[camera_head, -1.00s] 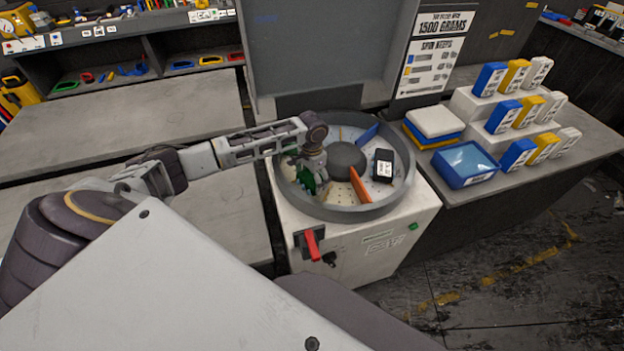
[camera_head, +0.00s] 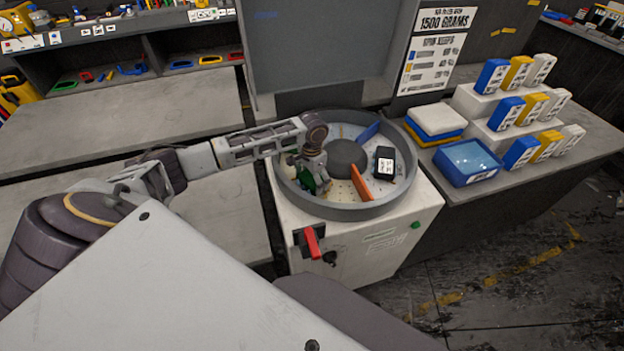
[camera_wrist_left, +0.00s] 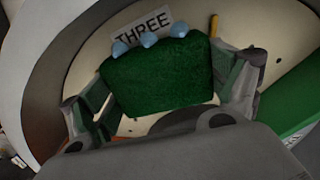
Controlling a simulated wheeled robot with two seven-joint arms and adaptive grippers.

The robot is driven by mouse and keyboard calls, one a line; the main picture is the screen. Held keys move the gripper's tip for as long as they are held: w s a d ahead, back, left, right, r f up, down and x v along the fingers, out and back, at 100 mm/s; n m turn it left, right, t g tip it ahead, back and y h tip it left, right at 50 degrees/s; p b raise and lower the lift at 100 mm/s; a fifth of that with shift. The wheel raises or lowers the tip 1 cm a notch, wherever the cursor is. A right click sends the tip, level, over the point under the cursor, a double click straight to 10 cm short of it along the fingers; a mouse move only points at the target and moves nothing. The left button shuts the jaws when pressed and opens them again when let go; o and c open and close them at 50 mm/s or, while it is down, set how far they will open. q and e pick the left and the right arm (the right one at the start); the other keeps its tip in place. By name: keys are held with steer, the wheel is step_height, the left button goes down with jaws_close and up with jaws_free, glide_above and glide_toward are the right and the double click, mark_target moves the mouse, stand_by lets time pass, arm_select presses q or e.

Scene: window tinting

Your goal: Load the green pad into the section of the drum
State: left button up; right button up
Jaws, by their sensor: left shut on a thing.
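The green pad (camera_wrist_left: 160,78) is between the fingers of my left gripper (camera_wrist_left: 165,95), which is shut on it. In the head view my left gripper (camera_head: 314,182) is inside the round grey drum (camera_head: 345,212), in its left part, and the pad is mostly hidden behind it. The wrist view shows the pad above the pale drum floor, just in front of a label reading "THREE" (camera_wrist_left: 141,24). I cannot tell whether the pad touches the floor. Several light blue round things (camera_wrist_left: 150,40) show along the pad's far edge. My right gripper is not in view.
An orange divider (camera_head: 361,184), a blue divider (camera_head: 369,131) and a dark hub (camera_head: 346,158) split the drum. A raised grey lid (camera_head: 320,50) stands behind. Stacked pads (camera_head: 436,120) and a blue tray (camera_head: 466,163) lie right.

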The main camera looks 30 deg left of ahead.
mark_target(312, 178)
arm_select(q)
steer(key=shift+f, duration=0.15)
steer(key=o, duration=0.9)
steer(key=shift+r, duration=6)
